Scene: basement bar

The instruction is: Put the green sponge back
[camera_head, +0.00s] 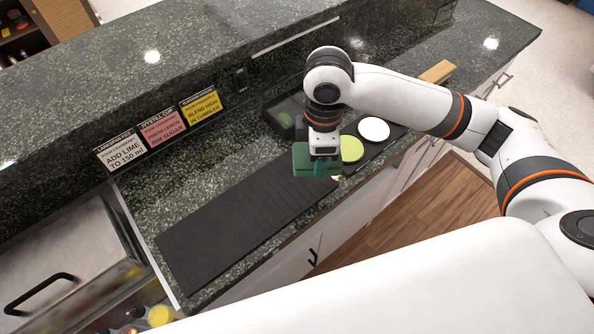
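A dark green sponge block (302,161) shows in the head view above the far right end of the black ribbed mat. My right gripper (324,158) points down at it, with the fingers against the block, and appears shut on it. A teal-green part shows just below the fingers. The gripper hides part of the block, and I cannot tell whether the block touches the surface beneath. My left gripper is not in view.
The black mat (220,228) lies bare along the dark counter. Beside my gripper are a round green-topped dish (352,149) and a white one (373,129). A black tray (277,107) stands behind. Sign cards (162,130) stand along the raised ledge.

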